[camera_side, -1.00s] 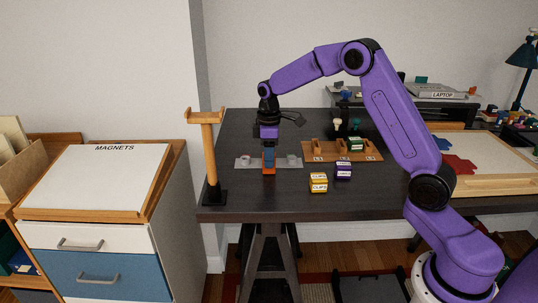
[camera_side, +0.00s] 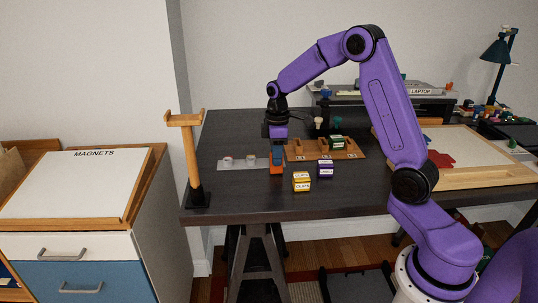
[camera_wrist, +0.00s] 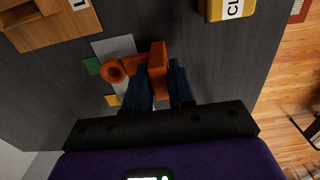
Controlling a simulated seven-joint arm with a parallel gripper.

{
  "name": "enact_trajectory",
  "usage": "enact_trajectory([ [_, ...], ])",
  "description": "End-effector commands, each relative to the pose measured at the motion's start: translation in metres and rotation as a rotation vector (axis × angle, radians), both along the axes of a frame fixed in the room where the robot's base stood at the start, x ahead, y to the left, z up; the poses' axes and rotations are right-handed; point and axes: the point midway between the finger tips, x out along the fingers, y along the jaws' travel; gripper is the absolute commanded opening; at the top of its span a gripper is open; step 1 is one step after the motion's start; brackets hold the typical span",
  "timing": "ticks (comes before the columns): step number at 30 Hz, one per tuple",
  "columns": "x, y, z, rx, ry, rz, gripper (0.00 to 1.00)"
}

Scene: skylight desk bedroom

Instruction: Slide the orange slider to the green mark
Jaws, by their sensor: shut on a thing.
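The orange slider (camera_wrist: 158,65) has an upright orange piece joined by an arm to a round orange ring (camera_wrist: 114,70) lying over the pale grey plate (camera_wrist: 110,46). My gripper (camera_wrist: 162,76) is shut on the upright piece, with a dark finger on each side. In the side view my gripper (camera_side: 277,146) points down and the orange slider (camera_side: 276,167) is below it at the right end of the grey plate (camera_side: 240,165). The green mark (camera_wrist: 92,66) shows just left of the ring in the wrist view, close beside it. Part of the plate is hidden by the slider and gripper.
A yellow mark (camera_wrist: 112,100) lies below the ring in the wrist view. A yellow box (camera_side: 301,181) and a purple box (camera_side: 325,169) stand right of the slider. A wooden sorter (camera_side: 310,151) is behind them. A wooden stand (camera_side: 190,160) rises at the desk's left edge.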

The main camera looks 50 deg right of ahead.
Motion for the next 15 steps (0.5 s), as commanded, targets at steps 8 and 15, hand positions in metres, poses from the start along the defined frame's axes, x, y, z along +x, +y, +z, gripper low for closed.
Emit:
enact_trajectory([
  [8, -0.0039, -0.0052, 0.0000, -0.002, 0.012, -0.006, 0.40],
  [15, -0.0027, -0.0033, -0.0001, -0.001, 0.008, -0.004, 0.45],
])
